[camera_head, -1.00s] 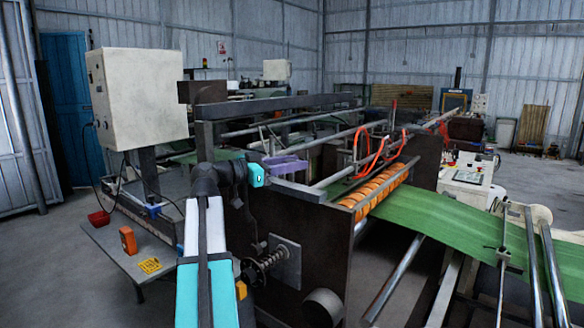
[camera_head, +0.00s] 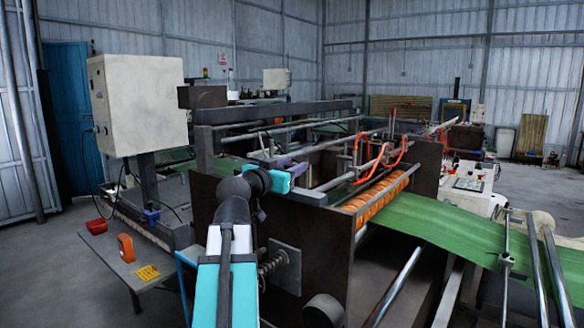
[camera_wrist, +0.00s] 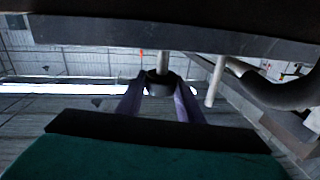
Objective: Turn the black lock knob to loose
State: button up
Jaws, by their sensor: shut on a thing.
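The black lock knob (camera_wrist: 158,80) shows in the wrist view as a dark round piece on a pale metal shaft (camera_wrist: 163,61). My gripper (camera_wrist: 159,92) has one purple-grey finger on each side of the knob and is shut on it. In the head view my gripper (camera_head: 297,169) is partly seen at the machine's upper frame, past my teal wrist. The knob cannot be made out in the head view, where my arm and the frame crowd that spot. No mark showing the knob's turn is readable.
A dark machine side plate (camera_head: 318,240) stands just below my wrist. Metal rollers, orange rings (camera_head: 375,193), red hoses (camera_head: 372,158) and a green web (camera_head: 440,222) lie to the right. At left are a white cabinet (camera_head: 138,102) and a low grey table (camera_head: 120,262).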

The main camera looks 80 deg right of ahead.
jog(key=shift+r+n+t+h+p, duration=0.1)
jog(key=shift+n+t+h+p, duration=0.25)
jog(key=shift+n+t, duration=0.65)
jog(key=shift+n+t+h+p, duration=0.35)
jog(key=shift+n+t, duration=0.15)
jog(key=shift+t, duration=1)
jog(key=shift+n+t+b, duration=0.55)
jog(key=shift+n+t, duration=0.65)
jog(key=shift+t, duration=0.5)
jog(key=n+t+b, duration=0.1)
jog(key=t+b, duration=0.1)
jog(key=b, duration=0.1)
jog(key=n+t+y+b, duration=0.1)
jog(key=n+t+b, duration=0.1)
jog(key=n+t+y+b, duration=0.1)
jog(key=t+b, duration=0.1)
jog(key=b, duration=0.1)
jog(key=shift+d+f+n+t+b, duration=0.15)
jog(key=shift+f+n+t+b, duration=0.15)
jog(key=shift+t+b, duration=0.1)
jog(key=shift+r+n+t+y+b, duration=0.2)
jog(key=shift+n+t+y+b, duration=0.95)
jog(key=shift+b, duration=0.7)
jog(key=shift+m+h, duration=0.25)
jog(key=o, duration=1.1)
jog(key=shift+c, duration=0.2)
jog(key=b+v, duration=0.1)
jog(key=v, duration=1.3)
jog(key=shift+b, duration=0.3)
